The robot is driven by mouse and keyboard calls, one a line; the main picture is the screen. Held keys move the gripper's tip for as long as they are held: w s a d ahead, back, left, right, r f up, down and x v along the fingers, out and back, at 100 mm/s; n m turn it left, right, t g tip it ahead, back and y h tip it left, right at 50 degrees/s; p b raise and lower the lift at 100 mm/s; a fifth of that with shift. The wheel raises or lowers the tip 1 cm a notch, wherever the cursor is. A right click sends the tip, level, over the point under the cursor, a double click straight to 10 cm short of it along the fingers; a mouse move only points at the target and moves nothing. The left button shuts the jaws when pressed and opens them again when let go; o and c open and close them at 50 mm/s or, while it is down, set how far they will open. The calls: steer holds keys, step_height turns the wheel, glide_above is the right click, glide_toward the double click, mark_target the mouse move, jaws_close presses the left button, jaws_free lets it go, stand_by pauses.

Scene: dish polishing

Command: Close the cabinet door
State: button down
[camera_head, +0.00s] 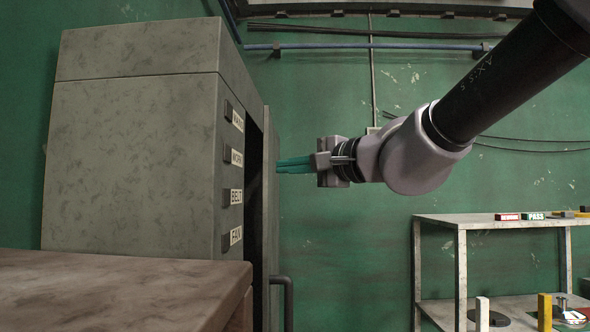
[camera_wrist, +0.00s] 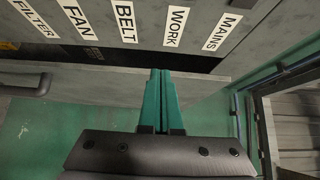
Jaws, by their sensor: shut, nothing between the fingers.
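The grey cabinet (camera_head: 135,160) stands at the left in the head view. Its front has labelled switches, and labels such as the BELT label (camera_wrist: 124,20) show in the wrist view. Its grey door (camera_head: 270,200) stands partly open, with a dark gap between it and the front. The door also shows in the wrist view (camera_wrist: 100,85), with its dark handle (camera_wrist: 30,85) at the left; the handle (camera_head: 284,290) is low in the head view. My gripper (camera_head: 279,165) is shut and empty. Its green fingertips (camera_wrist: 160,71) are at the door's outer side; whether they touch is unclear.
A brown table top (camera_head: 110,290) fills the lower left, in front of the cabinet. A shelf rack (camera_head: 440,220) with small items stands at the right. Pipes (camera_head: 370,46) run along the green wall. The space between the door and rack looks free.

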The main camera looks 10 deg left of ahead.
steer(key=shift+s+a, duration=0.1)
steer(key=shift+s, duration=0.75)
steer(key=w+d+f+m+g+y, duration=0.1)
steer(key=w+d+f+m+g, duration=0.2)
steer(key=w+f, duration=0.5)
steer(key=w+d+f+m+g+y, duration=0.1)
steer(key=w+d+f+m+g, duration=0.2)
steer(key=w+f, duration=0.45)
steer(key=d+f+m+g, duration=0.25)
steer(key=d+f, duration=0.25)
steer(key=f, duration=0.6)
steer(key=d+f+m+g, duration=0.2)
steer(key=d+f+m, duration=0.15)
steer(key=f, duration=0.85)
steer(key=a, duration=1.3)
steer(key=shift+s+n+y, duration=0.15)
steer(key=shift+n+y, duration=0.15)
steer(key=shift+y, duration=0.1)
steer(key=shift+t, duration=0.25)
